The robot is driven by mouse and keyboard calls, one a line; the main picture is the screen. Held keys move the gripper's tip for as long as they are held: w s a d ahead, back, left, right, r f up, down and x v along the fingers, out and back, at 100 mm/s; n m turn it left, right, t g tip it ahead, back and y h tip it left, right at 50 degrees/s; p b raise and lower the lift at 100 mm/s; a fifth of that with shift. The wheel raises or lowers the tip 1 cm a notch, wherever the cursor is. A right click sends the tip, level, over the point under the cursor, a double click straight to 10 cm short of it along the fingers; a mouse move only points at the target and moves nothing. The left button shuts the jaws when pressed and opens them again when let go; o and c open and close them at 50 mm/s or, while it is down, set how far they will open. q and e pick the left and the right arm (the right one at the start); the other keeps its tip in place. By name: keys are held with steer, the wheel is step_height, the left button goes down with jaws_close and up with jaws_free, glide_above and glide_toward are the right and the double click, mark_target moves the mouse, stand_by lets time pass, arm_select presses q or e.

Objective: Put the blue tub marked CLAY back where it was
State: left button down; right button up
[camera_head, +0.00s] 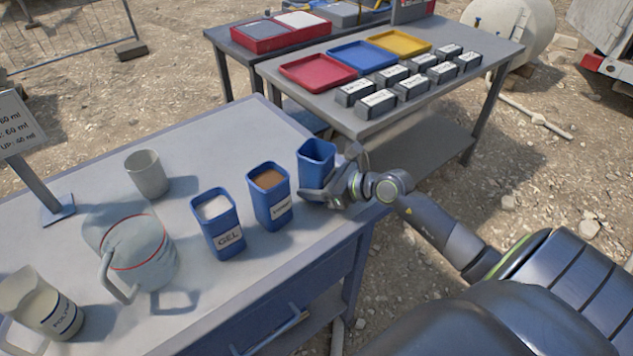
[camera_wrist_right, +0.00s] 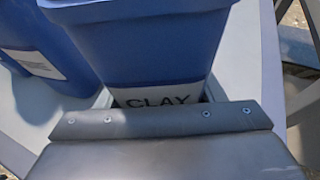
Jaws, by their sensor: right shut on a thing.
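The blue CLAY tub (camera_head: 316,157) is at the right end of a row of blue tubs, near the right edge of the grey table. My right gripper (camera_head: 335,187) is shut on it. In the right wrist view the tub (camera_wrist_right: 150,45) fills the middle, with its CLAY label partly hidden behind my gripper (camera_wrist_right: 160,115). The tub looks upright; whether its base touches the tabletop I cannot tell. My left gripper is not in view.
The GEL tub (camera_head: 217,222) and another blue tub with brown contents (camera_head: 270,196) stand left of it. A clear jug (camera_head: 140,255), a beaker (camera_head: 147,174), a POLYMER container (camera_head: 42,305) and a sign (camera_head: 20,125) are farther left. A second table (camera_head: 440,92) holds trays and dark blocks.

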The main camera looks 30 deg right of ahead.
steer(key=shift+f, duration=0.1)
steer(key=o, duration=0.9)
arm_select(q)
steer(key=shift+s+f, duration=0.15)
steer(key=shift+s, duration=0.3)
arm_select(e)
steer(key=o, duration=0.3)
steer(key=shift+o, duration=0.2)
steer(key=shift+s+d+r, duration=0.1)
steer(key=shift+r, duration=0.1)
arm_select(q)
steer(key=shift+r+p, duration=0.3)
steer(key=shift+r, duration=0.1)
arm_select(e)
steer(key=v, duration=1.1)
steer(key=shift+s+d+r, duration=0.1)
steer(key=shift+s+d, duration=0.05)
steer(key=shift+s, duration=0.15)
